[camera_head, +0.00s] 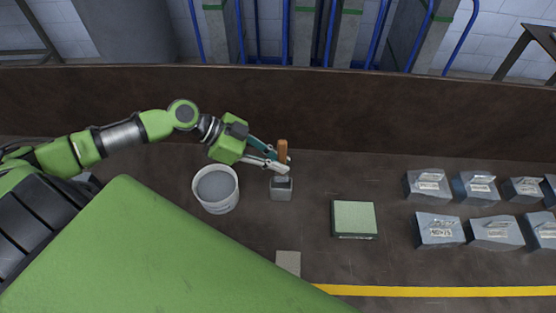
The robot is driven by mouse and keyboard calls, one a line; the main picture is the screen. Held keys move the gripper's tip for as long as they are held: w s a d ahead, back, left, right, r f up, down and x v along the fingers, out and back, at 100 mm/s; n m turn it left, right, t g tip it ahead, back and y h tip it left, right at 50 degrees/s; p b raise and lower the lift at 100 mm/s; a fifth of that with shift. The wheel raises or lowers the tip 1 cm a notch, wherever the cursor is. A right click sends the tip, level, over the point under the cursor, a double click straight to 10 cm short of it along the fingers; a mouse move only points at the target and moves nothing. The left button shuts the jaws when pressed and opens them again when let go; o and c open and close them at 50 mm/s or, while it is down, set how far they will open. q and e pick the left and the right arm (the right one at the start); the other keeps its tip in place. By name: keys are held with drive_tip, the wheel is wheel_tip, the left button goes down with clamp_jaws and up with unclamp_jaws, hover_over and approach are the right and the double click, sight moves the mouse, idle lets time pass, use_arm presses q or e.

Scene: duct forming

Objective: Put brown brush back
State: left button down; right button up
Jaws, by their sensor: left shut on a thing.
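The brown brush (283,150) stands upright, its brown handle at the top. My left gripper (281,163) reaches in from the left and is shut on the brush. Below the brush is a small grey block-like holder (281,190). The brush's lower end meets or overlaps this holder in the picture; I cannot tell whether it is inside it. My right gripper is not in view.
A white bucket (216,189) with grey contents stands left of the holder. A pale green box (354,219) lies to the right. A small grey plate (288,263) lies nearer. Several grey metal pieces (440,229) stand at the right. A brown wall (400,116) runs behind.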

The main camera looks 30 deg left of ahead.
sight(278, 181)
use_arm(q)
drive_tip(key=shift+f+b, duration=2.55)
drive_tip(key=shift+f, duration=0.9)
drive_tip(key=shift+f+b, duration=0.3)
drive_tip(key=shift+f, duration=0.05)
drive_tip(key=shift+s+f, duration=0.1)
drive_tip(key=shift+f, duration=0.15)
